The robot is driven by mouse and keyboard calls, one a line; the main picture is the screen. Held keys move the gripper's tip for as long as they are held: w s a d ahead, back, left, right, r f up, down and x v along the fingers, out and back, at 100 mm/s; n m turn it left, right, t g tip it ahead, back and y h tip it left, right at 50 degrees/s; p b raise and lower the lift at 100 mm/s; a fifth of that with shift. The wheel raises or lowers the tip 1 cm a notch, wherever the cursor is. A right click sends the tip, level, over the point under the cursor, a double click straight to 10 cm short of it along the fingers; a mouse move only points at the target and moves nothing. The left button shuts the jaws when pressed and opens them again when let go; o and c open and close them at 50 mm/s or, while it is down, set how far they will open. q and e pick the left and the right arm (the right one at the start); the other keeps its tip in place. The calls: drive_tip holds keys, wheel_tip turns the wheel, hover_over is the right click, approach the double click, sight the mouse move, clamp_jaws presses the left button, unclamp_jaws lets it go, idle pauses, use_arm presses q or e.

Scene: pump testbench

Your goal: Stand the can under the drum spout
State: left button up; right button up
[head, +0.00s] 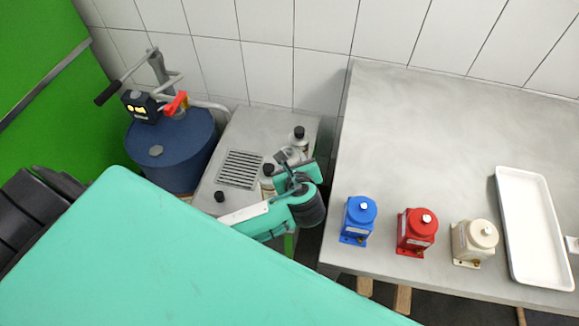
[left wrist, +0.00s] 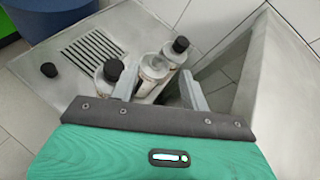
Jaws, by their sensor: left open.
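The open can (left wrist: 153,68), pale with no black cap, stands between two black-capped bottles on a small grey stand. My left gripper (left wrist: 160,86) is open, with one finger on each side of the can's near part; I cannot tell whether they touch it. In the head view my left gripper (head: 293,168) partly hides the can. The blue drum (head: 170,150) stands left of the stand. Its grey spout pipe (head: 210,105) curves from the drum top toward the stand, where a slotted grate (head: 241,169) lies. My right gripper is not in view.
A capped bottle (head: 299,138) stands behind the can, another (head: 268,171) to its left. A black cap (head: 219,196) sits left on the stand. The right-hand table holds blue (head: 358,219), red (head: 416,231) and cream (head: 474,242) pumps and a white tray (head: 535,225).

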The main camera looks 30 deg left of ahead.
use_arm(q)
drive_tip(key=w+r+m+t, duration=0.1)
drive_tip(key=w+m, duration=0.1)
drive_tip(key=m, duration=0.1)
approach(290, 153)
drive_tip(key=w+f, duration=0.1)
drive_tip(key=shift+y, duration=0.4)
drive_tip(key=shift+p+x, duration=0.4)
drive_tip(key=shift+x, duration=3.45)
drive_tip(key=shift+s+a, duration=0.1)
clamp_jaws()
drive_tip(key=shift+r, duration=0.1)
